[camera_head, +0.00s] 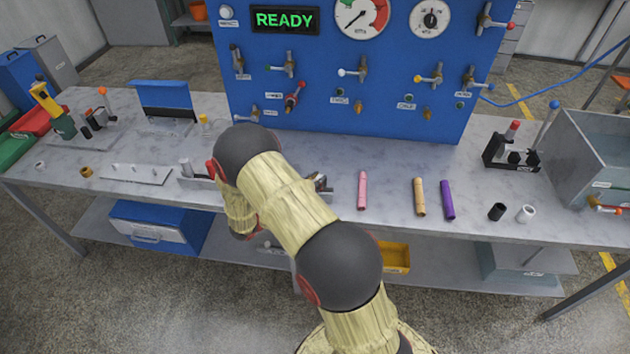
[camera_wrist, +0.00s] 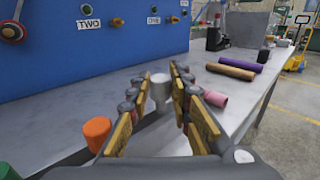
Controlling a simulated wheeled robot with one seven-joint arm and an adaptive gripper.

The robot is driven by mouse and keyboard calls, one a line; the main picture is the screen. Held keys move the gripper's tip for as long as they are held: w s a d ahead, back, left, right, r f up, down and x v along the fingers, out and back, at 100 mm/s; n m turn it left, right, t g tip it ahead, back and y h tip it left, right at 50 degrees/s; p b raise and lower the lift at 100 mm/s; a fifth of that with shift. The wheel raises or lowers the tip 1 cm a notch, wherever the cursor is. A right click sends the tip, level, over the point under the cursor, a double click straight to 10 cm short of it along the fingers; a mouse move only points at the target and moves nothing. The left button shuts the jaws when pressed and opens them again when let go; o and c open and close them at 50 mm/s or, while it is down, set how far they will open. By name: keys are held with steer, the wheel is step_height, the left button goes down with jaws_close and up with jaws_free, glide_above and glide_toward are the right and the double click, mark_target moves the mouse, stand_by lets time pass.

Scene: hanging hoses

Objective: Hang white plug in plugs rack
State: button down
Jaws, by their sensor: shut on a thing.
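My gripper (camera_wrist: 161,76) shows in the wrist view, its two padded fingers on either side of a whitish cylinder, which looks like the white plug (camera_wrist: 161,94). It is shut on this plug near the fingertips, above the grey bench. An orange cylinder (camera_wrist: 97,133) and a green one (camera_wrist: 8,171) stand left of the fingers in the wrist view. I cannot clearly make out the plugs rack; a light rail-like piece (camera_head: 194,178) shows partly behind my arm.
A blue panel (camera_head: 350,95) with valves and gauges stands behind the bench (camera_head: 390,160). Pink (camera_head: 362,190), tan (camera_head: 419,196) and purple (camera_head: 447,199) tubes lie right of my arm. Black (camera_head: 497,211) and white (camera_head: 526,213) short cylinders sit near the front edge. A metal bin (camera_head: 590,150) is at the right.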

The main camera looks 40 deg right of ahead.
steer(key=shift+f+b, duration=0.65)
steer(key=shift+f, duration=0.6)
steer(key=c, duration=1.6)
jaws_free()
steer(key=shift+o, duration=0.3)
steer(key=a, duration=1.2)
steer(key=shift+w, duration=0.2)
steer(key=shift+f, duration=0.1)
